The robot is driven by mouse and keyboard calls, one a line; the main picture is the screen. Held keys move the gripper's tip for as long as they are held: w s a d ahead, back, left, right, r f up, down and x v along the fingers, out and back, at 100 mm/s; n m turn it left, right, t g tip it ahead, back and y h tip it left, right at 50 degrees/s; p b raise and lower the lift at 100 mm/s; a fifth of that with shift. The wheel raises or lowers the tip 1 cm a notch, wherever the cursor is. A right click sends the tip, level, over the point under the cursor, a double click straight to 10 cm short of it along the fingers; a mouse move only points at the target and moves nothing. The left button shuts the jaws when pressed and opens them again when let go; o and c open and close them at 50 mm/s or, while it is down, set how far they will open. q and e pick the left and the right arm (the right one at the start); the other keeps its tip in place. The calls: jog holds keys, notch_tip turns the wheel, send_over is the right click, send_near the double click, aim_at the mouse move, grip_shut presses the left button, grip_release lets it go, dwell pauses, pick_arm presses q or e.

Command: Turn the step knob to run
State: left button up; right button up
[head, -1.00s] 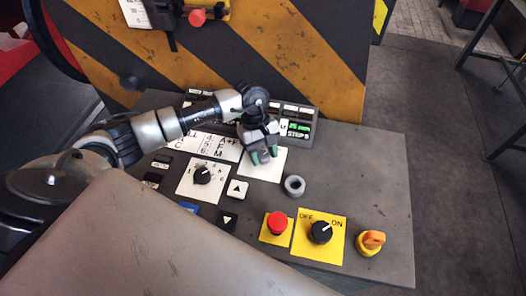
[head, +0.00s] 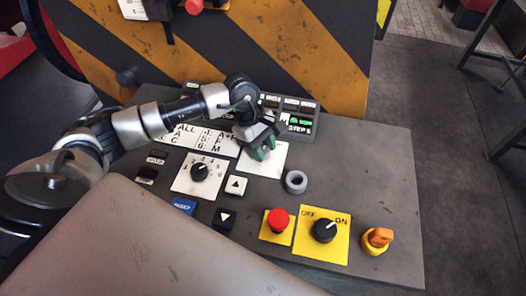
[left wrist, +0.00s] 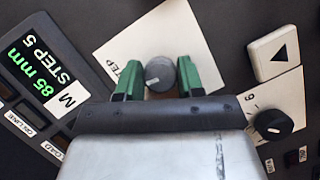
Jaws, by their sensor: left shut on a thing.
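The step knob (left wrist: 160,74) is a round grey knob on a white plate (left wrist: 113,46) marked STEP in the left wrist view. My left gripper (left wrist: 158,78) has its two green fingers on either side of the knob and is shut on it. In the head view my left gripper (head: 263,149) stands over the white plate (head: 272,163) near the back of the grey panel (head: 345,165); its fingers hide the knob there. Which mark the knob points to cannot be told. A display (left wrist: 45,70) reads 85 mm, STEP 5. My right gripper is not in view.
A numbered black selector (head: 199,172), white up (head: 236,186) and dark down (head: 224,218) buttons, and a grey ring (head: 295,182) are near. A striped wall (head: 290,50) rises behind.

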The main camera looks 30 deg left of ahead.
pick_arm(q)
jog(key=n+t+b, duration=0.1)
jog(key=n+b, duration=0.2)
jog(key=n, duration=0.1)
jog(key=shift+f+n+t, duration=0.1)
jog(key=shift+n+t, duration=0.2)
jog(key=shift+t, duration=0.1)
jog(key=shift+n+t+b, duration=0.6)
jog(key=shift+n+b, duration=0.35)
jog(key=shift+n, duration=0.45)
jog(key=shift+r, duration=0.2)
jog(key=o, duration=0.9)
jog(key=b+v, duration=0.1)
jog(key=v, duration=0.9)
jog(key=shift+s+r, duration=0.15)
jog(key=shift+r, duration=0.25)
jog(key=shift+r, duration=0.1)
